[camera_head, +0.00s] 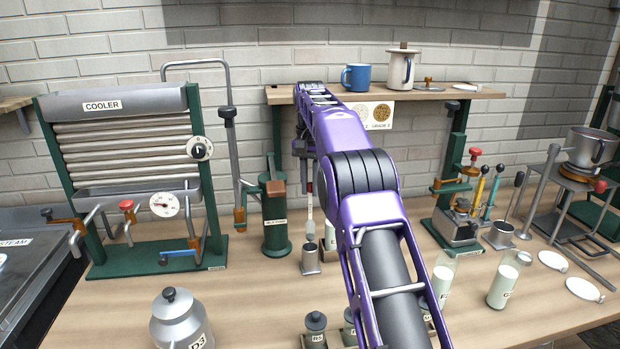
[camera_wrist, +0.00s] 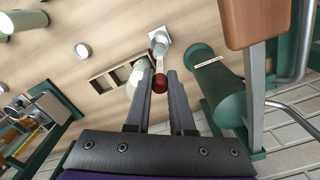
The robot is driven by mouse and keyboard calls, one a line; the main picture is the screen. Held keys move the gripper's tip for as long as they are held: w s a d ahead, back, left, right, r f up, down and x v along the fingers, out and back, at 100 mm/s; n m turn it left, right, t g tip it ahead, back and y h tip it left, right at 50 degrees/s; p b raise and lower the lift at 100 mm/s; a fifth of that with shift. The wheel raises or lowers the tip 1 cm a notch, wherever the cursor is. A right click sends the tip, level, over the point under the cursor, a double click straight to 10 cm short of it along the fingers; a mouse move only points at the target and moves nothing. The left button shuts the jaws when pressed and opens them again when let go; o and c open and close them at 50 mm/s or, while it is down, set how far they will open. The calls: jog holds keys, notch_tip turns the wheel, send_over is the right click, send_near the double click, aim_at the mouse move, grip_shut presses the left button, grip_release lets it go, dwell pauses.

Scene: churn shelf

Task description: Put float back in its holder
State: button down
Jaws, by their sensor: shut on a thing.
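My gripper (camera_wrist: 163,80) is shut on the float (camera_wrist: 160,82), holding it by its dark red end between the fingertips. In the head view the float (camera_head: 310,222) is a thin, pale upright piece with red near the top, hanging below my gripper (camera_head: 308,188). Its holder (camera_head: 310,260) is a small metal cup on a square base on the bench, directly under the float. In the wrist view the holder (camera_wrist: 160,34) lies beyond the float's far end, closely lined up with it. I cannot tell whether the float's tip is inside the cup.
A green cylinder (camera_head: 276,235) stands just left of the holder. In the wrist view a pale bottle (camera_wrist: 138,76) and a wooden rack (camera_wrist: 102,84) are close to the fingers. The cooler (camera_head: 130,150) stands at left. Milk bottles (camera_head: 505,285) stand at right.

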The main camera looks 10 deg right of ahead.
aim_at(310, 219)
jog(key=shift+f+b, duration=1.9)
jog(key=shift+f, duration=2.55)
jog(key=c, duration=0.7)
grip_release()
